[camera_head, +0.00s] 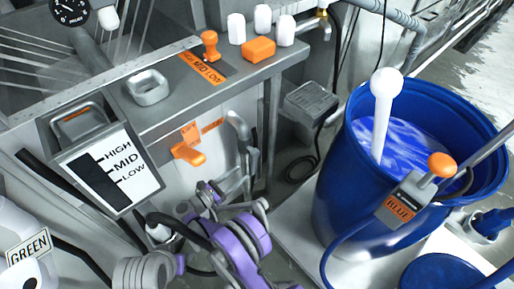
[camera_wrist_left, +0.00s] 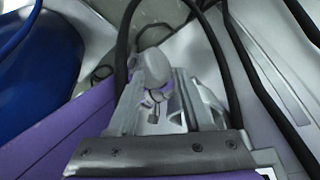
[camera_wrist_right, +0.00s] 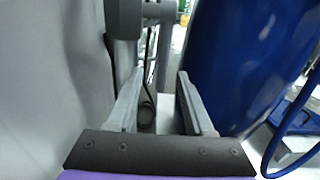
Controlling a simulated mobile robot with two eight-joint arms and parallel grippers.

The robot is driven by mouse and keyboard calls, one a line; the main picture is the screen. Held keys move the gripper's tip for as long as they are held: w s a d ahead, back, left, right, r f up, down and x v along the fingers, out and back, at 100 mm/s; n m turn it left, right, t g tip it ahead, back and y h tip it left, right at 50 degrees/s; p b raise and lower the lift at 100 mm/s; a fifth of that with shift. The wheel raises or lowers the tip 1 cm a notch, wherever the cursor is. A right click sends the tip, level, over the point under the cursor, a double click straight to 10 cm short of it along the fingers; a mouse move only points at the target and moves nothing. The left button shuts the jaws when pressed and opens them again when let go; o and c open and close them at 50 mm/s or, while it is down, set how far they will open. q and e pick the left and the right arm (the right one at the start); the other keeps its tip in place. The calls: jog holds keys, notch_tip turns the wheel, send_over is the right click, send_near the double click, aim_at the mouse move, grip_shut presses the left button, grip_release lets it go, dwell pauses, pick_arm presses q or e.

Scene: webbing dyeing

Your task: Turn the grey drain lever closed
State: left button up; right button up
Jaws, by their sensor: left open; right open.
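A grey pipe fitting (camera_head: 240,128) bends down from the machine's front in the head view, right of the orange handle. I cannot tell which part of it is the drain lever. A grey fitting with a short sideways cylinder (camera_wrist_right: 158,10) is at the top of the right wrist view, beyond the fingertips. My right gripper (camera_head: 208,192) is near the machine front, below the orange handle; its jaws (camera_wrist_right: 158,88) are open and empty. My left gripper (camera_wrist_left: 160,85) is open in its wrist view; a grey rounded part shows beyond its fingers, and contact is unclear.
A blue barrel (camera_head: 325,190) of blue liquid stands at right, with a white stirrer (camera_head: 384,100). An orange handle (camera_head: 187,153) projects from the machine front. A level gauge (camera_head: 110,168) is at left. Black hoses (camera_wrist_left: 215,50) cross the left wrist view.

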aim_at(254, 163)
jog(key=shift+w+d+f, duration=0.1)
jog(key=shift+w+d, duration=0.05)
jog(key=shift+d, duration=0.2)
jog(key=b+x, duration=0.1)
jog(key=x, duration=0.8)
jog(key=shift+d, duration=0.4)
grip_shut()
dwell(0.7)
